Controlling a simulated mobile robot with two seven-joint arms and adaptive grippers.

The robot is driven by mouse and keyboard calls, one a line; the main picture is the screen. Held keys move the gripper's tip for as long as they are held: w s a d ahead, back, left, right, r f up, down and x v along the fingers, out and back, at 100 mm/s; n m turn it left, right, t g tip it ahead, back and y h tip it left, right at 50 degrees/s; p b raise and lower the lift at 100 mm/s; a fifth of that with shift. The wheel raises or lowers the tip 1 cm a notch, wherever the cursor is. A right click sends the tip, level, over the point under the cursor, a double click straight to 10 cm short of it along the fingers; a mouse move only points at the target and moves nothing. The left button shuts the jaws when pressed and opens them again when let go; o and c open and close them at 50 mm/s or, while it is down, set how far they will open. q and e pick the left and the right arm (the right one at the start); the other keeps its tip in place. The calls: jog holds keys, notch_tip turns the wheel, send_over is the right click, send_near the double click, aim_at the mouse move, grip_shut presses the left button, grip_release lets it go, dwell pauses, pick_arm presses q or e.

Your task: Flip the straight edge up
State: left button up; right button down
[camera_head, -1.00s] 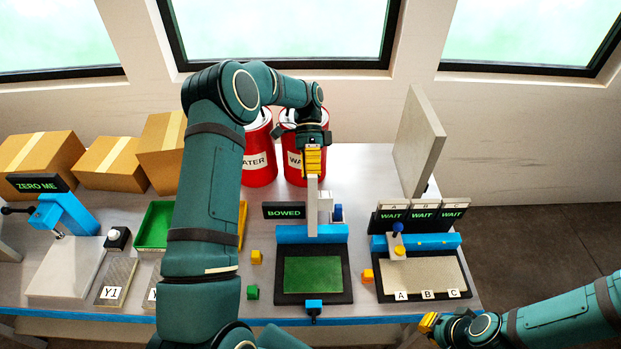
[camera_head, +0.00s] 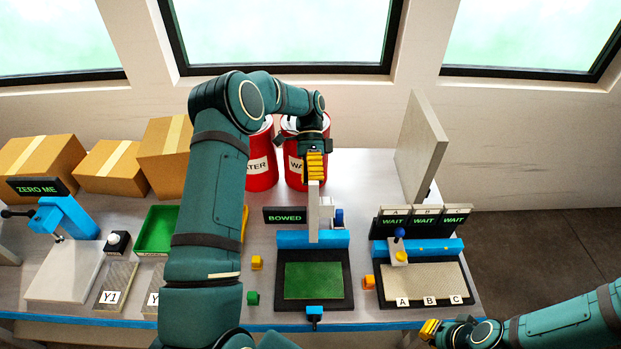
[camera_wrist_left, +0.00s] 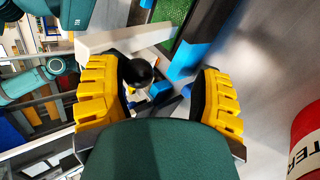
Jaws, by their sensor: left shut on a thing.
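The straight edge (camera_head: 313,212) is a pale narrow bar standing up at the blue hinge block (camera_head: 292,239) behind the green-topped black fixture (camera_head: 313,281). In the left wrist view the pale bar (camera_wrist_left: 118,37) runs across the upper part, with a round black knob (camera_wrist_left: 135,72) between the fingers. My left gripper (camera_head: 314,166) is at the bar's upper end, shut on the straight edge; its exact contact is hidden. My right gripper (camera_head: 430,328) is low at the right, away from the fixture; its finger opening is too small to judge.
A sign reading BOWED (camera_head: 285,217) stands left of the bar. Two red cans, one of them (camera_head: 293,165) behind my left gripper, stand at the back. An A-B-C station (camera_head: 420,300) is at the right.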

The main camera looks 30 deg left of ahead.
pick_arm(q)
jog(key=shift+w+d, duration=0.1)
jog(key=shift+d, duration=0.1)
jog(key=shift+w, duration=0.1)
jog(key=v, duration=0.7)
jog(key=shift+r, duration=0.2)
jog(key=shift+w+a, duration=0.1)
jog(key=shift+a, duration=0.05)
